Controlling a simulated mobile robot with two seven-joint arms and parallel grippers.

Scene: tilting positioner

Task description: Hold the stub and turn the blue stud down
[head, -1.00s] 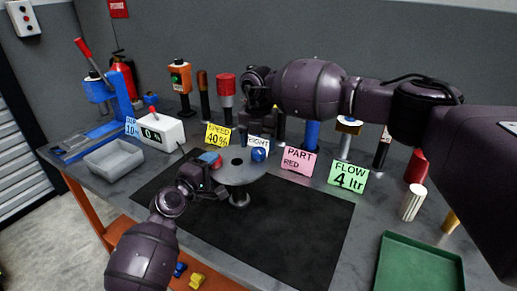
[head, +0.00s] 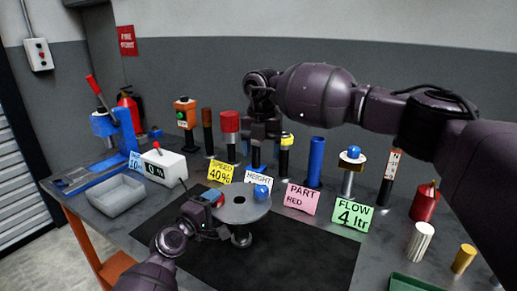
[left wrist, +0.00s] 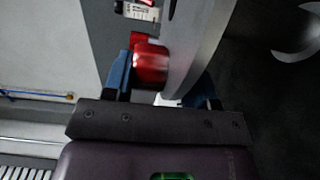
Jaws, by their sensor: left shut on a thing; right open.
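The positioner's grey round plate (head: 243,211) stands on a short post over the black mat, with a dark hole in its middle. The blue stud (head: 262,192) sits on the plate's right side. The red stub (head: 219,199) is at its left edge and shows as a red cylinder in the left wrist view (left wrist: 151,65). My left gripper (head: 212,196) is shut on the red stub, with blue fingers either side. My right gripper (head: 264,148) points down, open, above and behind the blue stud in the picture and apart from it. Its fingertips are hard to separate from the background.
Several upright posts, including a blue one (head: 316,162), stand behind the plate. Cards, including the yellow speed card (head: 220,174) and the pink part card (head: 302,198), stand between. A grey bin (head: 117,196) is at left. The black mat (head: 290,262) is clear in front.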

